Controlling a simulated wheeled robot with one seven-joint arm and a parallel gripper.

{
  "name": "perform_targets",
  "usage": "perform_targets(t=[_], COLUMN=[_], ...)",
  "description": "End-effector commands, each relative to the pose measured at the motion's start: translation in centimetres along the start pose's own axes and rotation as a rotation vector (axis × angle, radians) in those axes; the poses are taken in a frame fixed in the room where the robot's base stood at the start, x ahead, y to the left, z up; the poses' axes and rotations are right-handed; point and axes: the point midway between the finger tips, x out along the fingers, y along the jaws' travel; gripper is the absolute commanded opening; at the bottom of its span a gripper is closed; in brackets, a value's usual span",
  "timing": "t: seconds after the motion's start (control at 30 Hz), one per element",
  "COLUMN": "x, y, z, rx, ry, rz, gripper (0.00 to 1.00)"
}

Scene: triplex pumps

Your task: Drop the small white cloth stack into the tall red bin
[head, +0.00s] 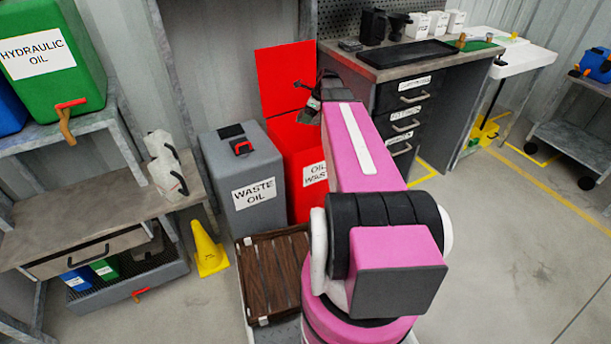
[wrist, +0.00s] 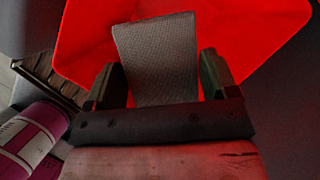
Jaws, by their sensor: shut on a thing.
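The tall red bin (head: 298,160) stands with its lid (head: 284,78) raised, between the grey waste oil box and the workbench. Its front label is partly hidden behind my arm. In the wrist view the bin's red inside (wrist: 255,30) fills the area beyond my gripper. My gripper (wrist: 162,85) is shut on the cloth stack (wrist: 158,55), which looks grey and textured in the shade. The stack is over the bin's opening. In the head view my gripper (head: 312,100) is small and dark above the bin, and the cloth is not clear there.
A grey waste oil box (head: 246,180) stands left of the bin. A workbench with drawers (head: 405,100) stands close on the right. A yellow cone (head: 208,250) and a brown slatted crate (head: 275,275) are in front. Open floor lies to the right.

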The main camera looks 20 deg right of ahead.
Motion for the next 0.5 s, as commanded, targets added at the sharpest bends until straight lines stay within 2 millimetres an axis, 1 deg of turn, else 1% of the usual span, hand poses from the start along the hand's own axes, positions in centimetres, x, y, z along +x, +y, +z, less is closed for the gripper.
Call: perform_targets(t=[0.3,0.5], x=[3.2,4.3], y=[0.0,0.0], z=[-1.3,-1.8], rx=[-0.001,-0.001], ry=[0.000,0.000], rz=[0.001,0.001], gripper=[0.51,0.51])
